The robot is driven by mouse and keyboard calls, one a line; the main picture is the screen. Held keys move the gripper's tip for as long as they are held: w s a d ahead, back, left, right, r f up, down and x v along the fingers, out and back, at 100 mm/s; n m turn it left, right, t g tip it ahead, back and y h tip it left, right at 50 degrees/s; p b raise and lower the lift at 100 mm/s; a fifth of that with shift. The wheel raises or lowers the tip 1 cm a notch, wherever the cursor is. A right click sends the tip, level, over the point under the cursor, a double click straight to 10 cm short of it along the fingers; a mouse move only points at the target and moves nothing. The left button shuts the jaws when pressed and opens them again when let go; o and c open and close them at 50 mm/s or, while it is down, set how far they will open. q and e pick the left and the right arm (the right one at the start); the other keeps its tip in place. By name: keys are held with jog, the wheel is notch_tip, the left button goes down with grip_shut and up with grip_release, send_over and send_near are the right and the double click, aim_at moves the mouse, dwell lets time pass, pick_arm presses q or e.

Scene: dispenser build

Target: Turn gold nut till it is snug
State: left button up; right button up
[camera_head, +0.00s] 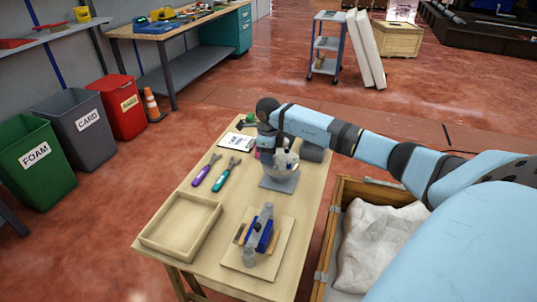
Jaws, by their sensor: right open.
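My right gripper (270,146) reaches in from the right and points down over the far part of the wooden table (216,245). It is open. Just below it stands a clear rounded vessel (284,163) on a grey square base (277,184), which looks like the dispenser. The gripper covers the vessel's upper part. I cannot make out the gold nut; it may be hidden behind the gripper or too small to see. Whether the gripper touches anything is unclear. My left gripper is not in view.
Two screwdriver-like tools, purple (203,174) and teal (223,178), lie left of the dispenser. An empty wooden tray (155,238) and a board with a blue clamp (262,230) are nearer. A crate (338,190) holding a white sack (375,240) stands right.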

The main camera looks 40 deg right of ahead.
grip_shut()
